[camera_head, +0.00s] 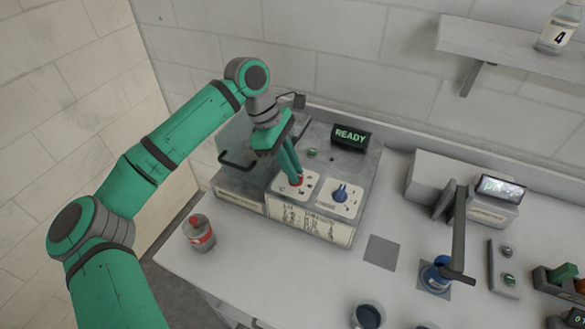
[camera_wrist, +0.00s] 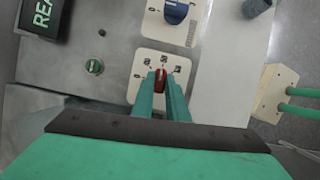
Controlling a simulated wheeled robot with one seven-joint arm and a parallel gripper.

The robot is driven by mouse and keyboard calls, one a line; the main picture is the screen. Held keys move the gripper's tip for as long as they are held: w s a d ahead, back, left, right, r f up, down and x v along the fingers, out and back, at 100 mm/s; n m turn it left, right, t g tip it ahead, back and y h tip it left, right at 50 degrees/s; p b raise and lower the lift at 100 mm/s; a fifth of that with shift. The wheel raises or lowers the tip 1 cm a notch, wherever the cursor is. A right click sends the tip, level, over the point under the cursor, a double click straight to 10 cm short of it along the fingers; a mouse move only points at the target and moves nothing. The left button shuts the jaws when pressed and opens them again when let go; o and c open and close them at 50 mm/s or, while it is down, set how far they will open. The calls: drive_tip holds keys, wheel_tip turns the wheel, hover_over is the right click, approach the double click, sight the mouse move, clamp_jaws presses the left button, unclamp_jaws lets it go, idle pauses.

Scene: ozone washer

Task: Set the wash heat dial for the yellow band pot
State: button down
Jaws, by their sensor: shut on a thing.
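The washer is a grey box, with its front face (camera_head: 312,218) carrying a printed card. Two white dial plates are on its top. The red dial (camera_wrist: 160,79) is on the left plate in the head view. The blue dial (camera_head: 340,194) is on the right plate and also shows in the wrist view (camera_wrist: 176,12). My gripper (camera_head: 296,180) reaches down with its green fingers closed around the red dial. The dial markings and card text are too small to read. I see no yellow band on any pot.
A lit display (camera_head: 350,136) reads READY. A green button (camera_wrist: 94,67) is beside the plates. A red-banded jar (camera_head: 200,234) stands left of the washer. A blue jar (camera_head: 434,277) and dark pot (camera_head: 368,316) stand to the right. A grey square (camera_head: 381,251) is empty.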

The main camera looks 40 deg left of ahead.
drive_tip(key=shift+m, duration=0.5)
drive_tip(key=c, duration=1.7)
unclamp_jaws()
drive_tip(key=shift+c, duration=0.2)
drive_tip(key=shift+w+r, duration=0.1)
drive_tip(key=shift+w, duration=0.05)
drive_tip(key=v, duration=1)
drive_tip(key=shift+a+r, duration=0.2)
drive_tip(key=shift+r, duration=0.1)
drive_tip(key=shift+w, duration=0.1)
